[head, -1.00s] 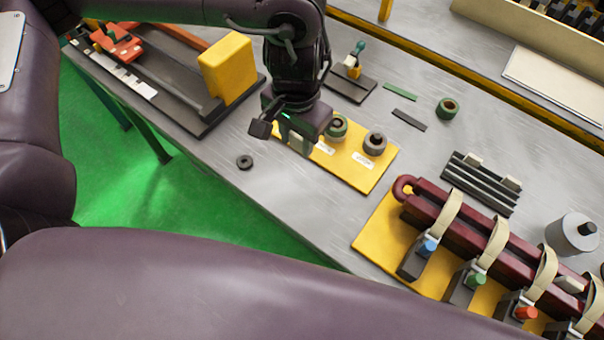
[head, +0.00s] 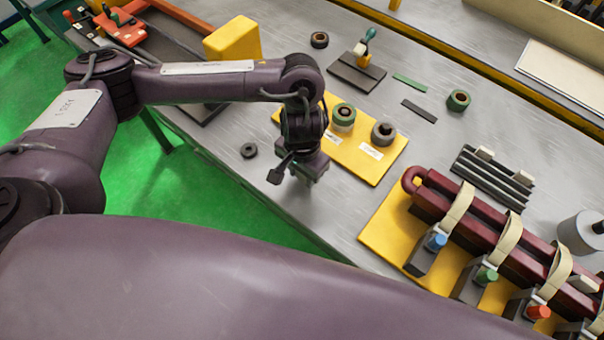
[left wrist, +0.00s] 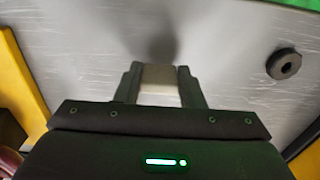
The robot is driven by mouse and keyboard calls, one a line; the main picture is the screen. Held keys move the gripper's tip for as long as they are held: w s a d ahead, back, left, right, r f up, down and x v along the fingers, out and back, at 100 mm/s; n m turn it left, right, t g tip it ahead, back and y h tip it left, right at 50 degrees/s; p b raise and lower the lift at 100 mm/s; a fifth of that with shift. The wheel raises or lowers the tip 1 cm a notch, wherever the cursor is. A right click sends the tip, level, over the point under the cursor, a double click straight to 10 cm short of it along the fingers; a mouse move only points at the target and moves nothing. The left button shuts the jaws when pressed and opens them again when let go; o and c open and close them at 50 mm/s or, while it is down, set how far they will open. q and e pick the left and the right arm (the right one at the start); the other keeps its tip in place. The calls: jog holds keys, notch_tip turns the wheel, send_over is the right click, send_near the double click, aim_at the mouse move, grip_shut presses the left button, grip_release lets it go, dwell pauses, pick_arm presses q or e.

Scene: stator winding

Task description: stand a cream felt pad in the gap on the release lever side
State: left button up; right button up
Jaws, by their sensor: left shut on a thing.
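My left gripper (head: 310,178) hangs over bare grey table, in front of the yellow label plate. In the left wrist view its fingers (left wrist: 160,82) are shut on a cream felt pad (left wrist: 160,76), seen end-on between the fingertips. The pad is too hidden to make out in the head view. Two more cream pads (head: 485,152) (head: 519,177) sit in the black grooved rack. A small dark fixture (head: 357,74) carries a teal-tipped lever (head: 369,36); I cannot tell whether this is the release lever. No gap is clearly visible. My right gripper is out of view.
The yellow plate (head: 375,172) holds a green-banded ring (head: 343,115) and a grey ring (head: 384,133). A maroon coil (head: 480,220), with cream straps and coloured knobs, lies to the right. A dark ring (head: 249,150) lies left of the gripper. A yellow block (head: 232,38) stands at upper left.

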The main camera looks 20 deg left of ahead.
pick_arm(q)
jog(key=shift+f, duration=0.35)
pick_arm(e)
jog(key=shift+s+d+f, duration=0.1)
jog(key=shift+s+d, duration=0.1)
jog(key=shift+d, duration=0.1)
pick_arm(q)
jog(key=o, duration=1)
jog(key=shift+f, duration=0.1)
jog(key=shift+c, duration=0.2)
notch_tip(320, 180, up, 12)
jog(key=p, duration=0.2)
jog(key=shift+r, duration=0.2)
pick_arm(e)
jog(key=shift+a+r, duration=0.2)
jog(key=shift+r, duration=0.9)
